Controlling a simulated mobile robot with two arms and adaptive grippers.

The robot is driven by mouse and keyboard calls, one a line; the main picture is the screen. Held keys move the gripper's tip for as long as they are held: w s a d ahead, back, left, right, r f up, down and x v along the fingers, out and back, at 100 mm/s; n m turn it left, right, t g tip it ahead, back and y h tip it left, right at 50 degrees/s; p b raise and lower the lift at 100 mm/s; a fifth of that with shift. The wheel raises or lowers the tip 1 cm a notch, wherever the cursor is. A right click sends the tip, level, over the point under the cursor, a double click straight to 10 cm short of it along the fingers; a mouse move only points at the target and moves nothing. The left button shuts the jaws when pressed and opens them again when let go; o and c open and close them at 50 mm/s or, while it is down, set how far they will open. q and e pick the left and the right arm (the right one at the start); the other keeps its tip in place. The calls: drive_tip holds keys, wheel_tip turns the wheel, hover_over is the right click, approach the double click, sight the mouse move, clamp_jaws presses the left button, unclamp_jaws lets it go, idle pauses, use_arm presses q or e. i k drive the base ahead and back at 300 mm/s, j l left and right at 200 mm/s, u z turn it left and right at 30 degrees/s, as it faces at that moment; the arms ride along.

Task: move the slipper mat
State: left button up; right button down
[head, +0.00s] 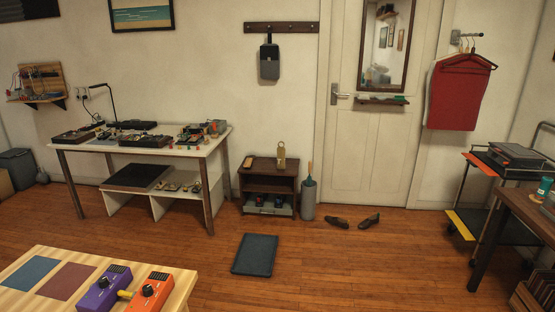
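A dark grey-blue rectangular mat (255,255) lies flat on the wooden floor in the head view, in front of a small brown cabinet. It looks like the slipper mat, and nothing lies on it. A pair of brown shoes or slippers lies apart from it near the door, one at the left (338,222) and one at the right (370,220). Neither of my grippers shows in the head view.
The small cabinet (268,165) stands against the wall, with a grey cylinder (309,199) beside it. A white workbench (85,146) is at left, a wooden table (188,281) front left, a black trolley (497,233) right. Floor right of the mat is clear.

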sight(256, 254)
drive_tip(key=i, duration=1)
drive_tip(key=i+l+u, duration=0.1)
drive_tip(key=i, duration=0.85)
